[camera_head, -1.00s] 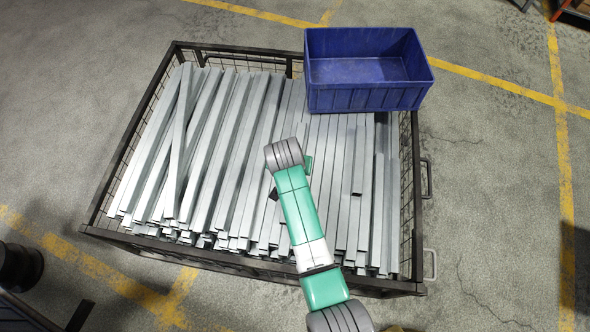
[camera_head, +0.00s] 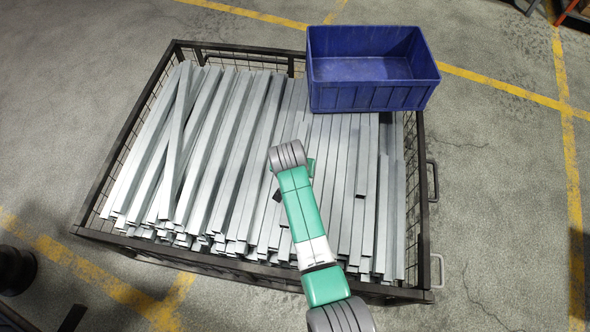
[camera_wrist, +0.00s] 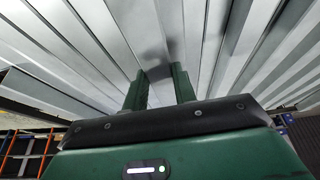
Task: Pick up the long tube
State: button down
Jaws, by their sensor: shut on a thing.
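Long grey galvanized tubes (camera_head: 232,150) lie side by side in a dark wire-mesh crate (camera_head: 107,170), with one tube (camera_head: 176,135) lying slanted across others at the left. In the wrist view, my gripper (camera_wrist: 160,80) has its two green fingers on either side of one long tube (camera_wrist: 151,30) and is shut on it. The tube runs away from the fingers among its neighbours. I cannot tell whether it is raised off the pile. In the head view, my arm hides the fingertips and the held part of the tube.
A blue bin (camera_head: 365,97), empty as far as I see, sits at the crate's back right corner, over the tubes' far ends. The crate's rims stand around the pile, with handles (camera_head: 436,270) on the right side. Concrete floor with yellow lines surrounds it.

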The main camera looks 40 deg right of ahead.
jog(key=shift+r+p, duration=0.35)
jog(key=shift+r, duration=0.15)
notch_tip(320, 180, up, 3)
jog(key=p, duration=0.2)
jog(key=shift+a+r+p, duration=0.1)
jog(key=shift+r+p, duration=0.05)
jog(key=shift+p, duration=0.15)
jog(key=s+a+p, duration=0.2)
jog(key=s+a, duration=0.1)
jog(key=s+a+p, duration=0.2)
jog(key=s+a, duration=0.2)
jog(key=s+a+p, duration=0.2)
jog(key=s+a, duration=0.2)
jog(key=shift+s+a+r+p, duration=0.1)
jog(key=shift+a+r+p, duration=0.05)
jog(key=shift+r+p, duration=0.2)
